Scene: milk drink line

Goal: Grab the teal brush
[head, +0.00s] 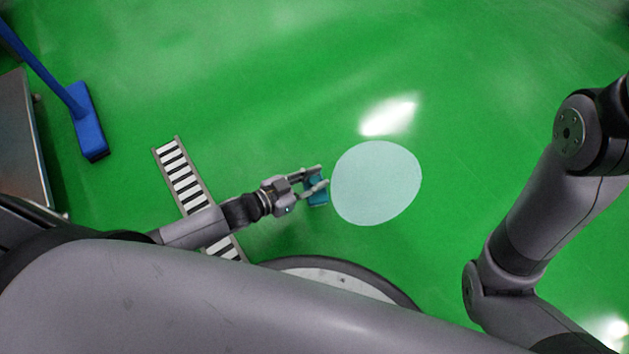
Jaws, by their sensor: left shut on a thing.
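My left gripper (316,181) reaches in from the left, low over the green floor. It is shut on the teal brush (318,196), a small teal block that shows between and below its fingers. The fingers hide part of the brush, and its bristles cannot be made out. My right arm stands at the right of the head view, but its gripper is out of the picture.
A pale round patch (376,183) lies on the floor just right of the brush. A striped grating (181,176) runs under my left arm. A blue broom (88,120) and a metal cart (22,140) stand at the left. The floor beyond is clear.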

